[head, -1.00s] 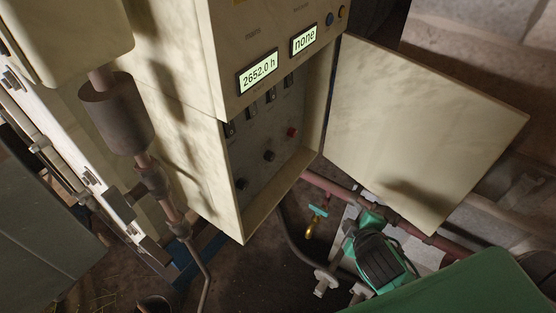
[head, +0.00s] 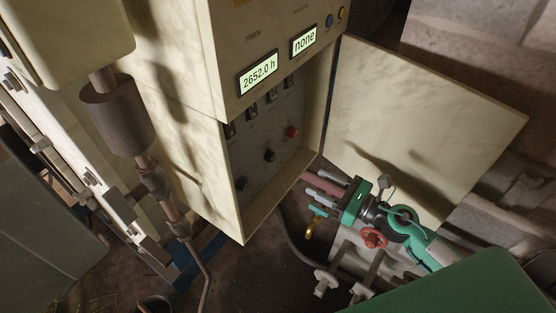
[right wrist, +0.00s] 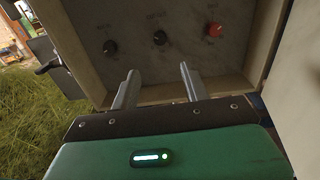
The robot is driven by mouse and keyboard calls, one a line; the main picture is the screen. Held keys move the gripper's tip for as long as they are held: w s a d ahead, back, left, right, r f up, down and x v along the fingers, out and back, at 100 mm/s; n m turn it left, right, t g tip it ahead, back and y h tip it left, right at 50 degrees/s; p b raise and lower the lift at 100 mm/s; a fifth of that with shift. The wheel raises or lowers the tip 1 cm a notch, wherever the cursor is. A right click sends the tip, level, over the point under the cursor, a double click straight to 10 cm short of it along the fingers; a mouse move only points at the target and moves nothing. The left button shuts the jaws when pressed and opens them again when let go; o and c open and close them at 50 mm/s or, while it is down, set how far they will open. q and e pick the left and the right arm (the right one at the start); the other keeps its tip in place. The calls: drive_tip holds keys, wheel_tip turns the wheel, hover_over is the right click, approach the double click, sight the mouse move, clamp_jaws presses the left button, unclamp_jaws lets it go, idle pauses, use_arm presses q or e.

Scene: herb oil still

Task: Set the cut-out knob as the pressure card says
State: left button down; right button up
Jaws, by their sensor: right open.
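The control cabinet (head: 225,185) stands open with a recessed panel. The panel carries a lower black knob (head: 242,184), a middle black knob (head: 269,156) and a red knob or button (head: 292,132). My right gripper (head: 317,183) is open and empty, below and right of the panel opening. In the right wrist view, its fingers (right wrist: 158,70) point at the panel, apart from the black left knob (right wrist: 110,46), black middle knob (right wrist: 160,37) and red one (right wrist: 213,30). I cannot make out a pressure card. My left gripper is out of view.
Several dark switches (head: 251,112) sit above the knobs. The open cabinet door (head: 430,110) stands to the right. A small valve (head: 315,217) and pipe fittings (head: 326,284) lie below.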

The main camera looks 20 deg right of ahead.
sight(273, 159)
drive_tip(key=p+x, duration=0.5)
drive_tip(key=x, duration=0.7)
drive_tip(key=shift+r, duration=0.15)
drive_tip(key=shift+w+a+p, duration=0.35)
drive_tip(key=shift+w+a, duration=0.1)
drive_tip(key=shift+w, duration=0.05)
drive_tip(key=shift+c, duration=0.3)
drive_tip(key=c, duration=0.9)
